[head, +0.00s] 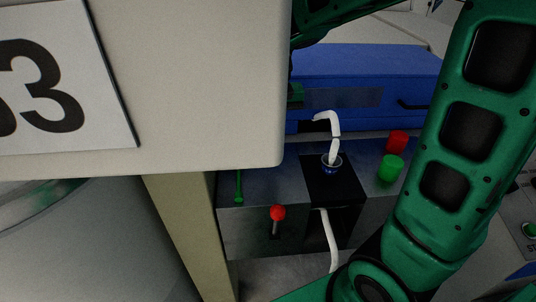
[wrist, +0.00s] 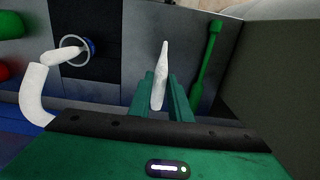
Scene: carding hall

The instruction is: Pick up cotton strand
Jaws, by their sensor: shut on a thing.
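In the wrist view, my gripper (wrist: 161,82) has its two green fingers closed on a white cotton strand (wrist: 160,70), whose tapered end sticks out past the fingertips. The rest of my gripper's grip is hidden in the head view by the big pale panel. A second white strand (head: 328,119) is bent at the top and goes down into a blue-rimmed ring (head: 331,170). This bent strand also shows in the wrist view (wrist: 36,95), left of my gripper and apart from it, with its end in the ring (wrist: 88,46).
A pale panel (head: 205,100) with a number sign (head: 60,85) stands close at left. A red-knobbed lever (head: 277,213), a green rod (wrist: 207,65), and red (head: 397,142) and green buttons (head: 391,167) are on the grey machine. White strand (head: 329,238) hangs below the ring.

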